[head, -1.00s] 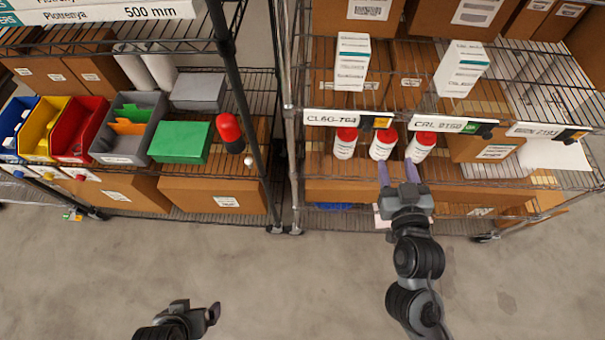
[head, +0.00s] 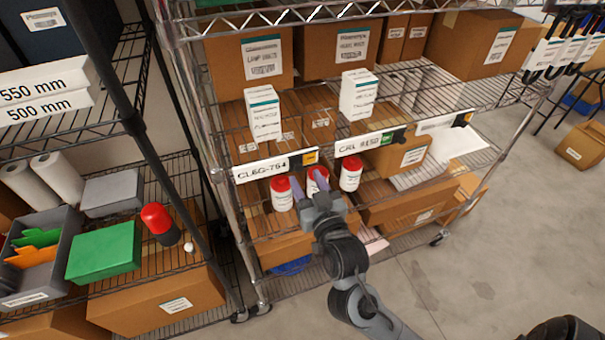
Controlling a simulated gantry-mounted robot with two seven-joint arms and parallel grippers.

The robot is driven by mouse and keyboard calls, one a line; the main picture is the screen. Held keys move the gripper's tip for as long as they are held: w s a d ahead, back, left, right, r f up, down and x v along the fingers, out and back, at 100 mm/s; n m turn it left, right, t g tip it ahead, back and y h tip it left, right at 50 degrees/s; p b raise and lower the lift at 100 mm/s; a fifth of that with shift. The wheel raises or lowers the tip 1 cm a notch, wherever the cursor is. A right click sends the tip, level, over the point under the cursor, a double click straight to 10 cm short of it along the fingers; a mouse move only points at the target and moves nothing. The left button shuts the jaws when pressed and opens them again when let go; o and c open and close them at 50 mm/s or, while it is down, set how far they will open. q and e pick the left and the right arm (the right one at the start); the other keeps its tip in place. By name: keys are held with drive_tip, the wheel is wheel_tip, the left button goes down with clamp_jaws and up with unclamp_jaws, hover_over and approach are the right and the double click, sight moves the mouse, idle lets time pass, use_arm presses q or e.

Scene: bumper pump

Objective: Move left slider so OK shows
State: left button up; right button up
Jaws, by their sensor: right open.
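The left slider is a small orange piece with a dark part (head: 311,157), at the right end of the left shelf label (head: 262,170) in the head view. I cannot read an OK on it. My right gripper (head: 309,182) is open, with two purple-grey fingers pointing up just below this slider, in front of the middle red-capped bottle (head: 319,174). I see nothing between the fingers, and cannot tell whether they touch anything. A second label (head: 360,144) to the right has a green slider (head: 388,138). My left gripper is not in view.
Red-capped white bottles stand left (head: 281,195) and right (head: 350,175) of the middle one. White boxes (head: 263,113) stand on the shelf above. A rack post (head: 215,190) rises on the left. The floor (head: 480,270) at front right is clear.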

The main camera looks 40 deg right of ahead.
sight(300, 169)
drive_tip(key=shift+x, duration=1.6)
clamp_jaws()
